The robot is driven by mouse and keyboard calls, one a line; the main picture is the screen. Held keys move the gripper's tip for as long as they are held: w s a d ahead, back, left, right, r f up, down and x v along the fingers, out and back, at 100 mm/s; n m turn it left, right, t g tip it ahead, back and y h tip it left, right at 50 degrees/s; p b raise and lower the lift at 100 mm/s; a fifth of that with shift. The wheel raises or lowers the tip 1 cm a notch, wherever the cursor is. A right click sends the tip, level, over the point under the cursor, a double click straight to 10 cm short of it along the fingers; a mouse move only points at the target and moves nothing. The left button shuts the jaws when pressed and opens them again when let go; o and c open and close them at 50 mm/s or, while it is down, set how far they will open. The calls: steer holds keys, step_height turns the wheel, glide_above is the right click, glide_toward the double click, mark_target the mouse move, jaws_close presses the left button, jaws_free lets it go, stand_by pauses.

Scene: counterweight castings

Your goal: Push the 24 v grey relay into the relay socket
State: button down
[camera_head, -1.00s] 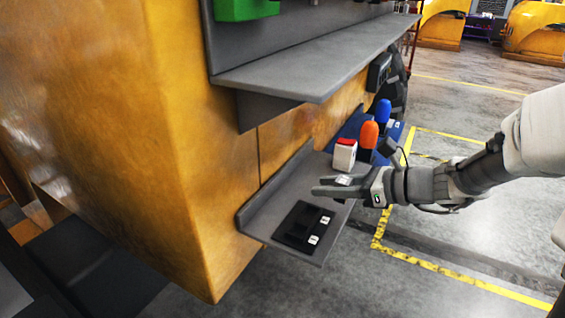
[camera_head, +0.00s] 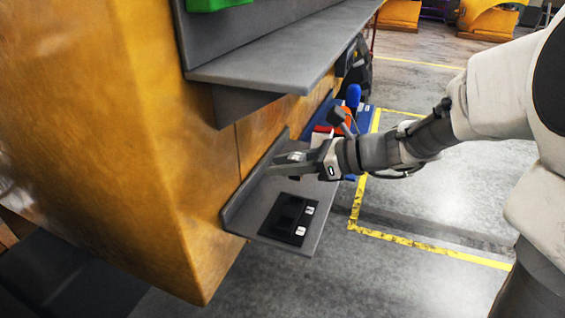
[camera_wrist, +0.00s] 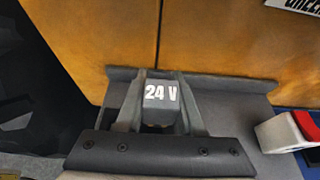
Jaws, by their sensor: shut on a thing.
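The grey relay (camera_wrist: 160,95), marked 24 V in white, sits between the two fingers of my gripper (camera_wrist: 162,108) in the wrist view. The fingers are shut on its sides. In the head view my gripper (camera_head: 288,161) is over the far part of the grey lower shelf, and the relay mostly blends with the fingers. The black relay socket (camera_head: 283,219) lies on the near end of that shelf, with white labels along its right side. My gripper is beyond the socket, apart from it. The wrist view does not clearly show the socket.
The lower shelf (camera_head: 250,212) has a raised back edge against the yellow casting (camera_head: 165,150). An upper shelf (camera_head: 290,62) overhangs behind my gripper. A white box with a red top (camera_wrist: 285,133) stands right of the gripper. A blue-topped thing (camera_head: 353,95) stands farther back.

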mark_target(283, 203)
steer(key=shift+f+b, duration=2.05)
steer(key=shift+f, duration=0.8)
steer(key=shift+f+b, duration=0.75)
steer(key=shift+f, duration=0.45)
steer(key=shift+c, duration=2.2)
jaws_free()
steer(key=v, duration=1.7)
steer(key=shift+d, duration=0.25)
steer(key=shift+a, duration=0.1)
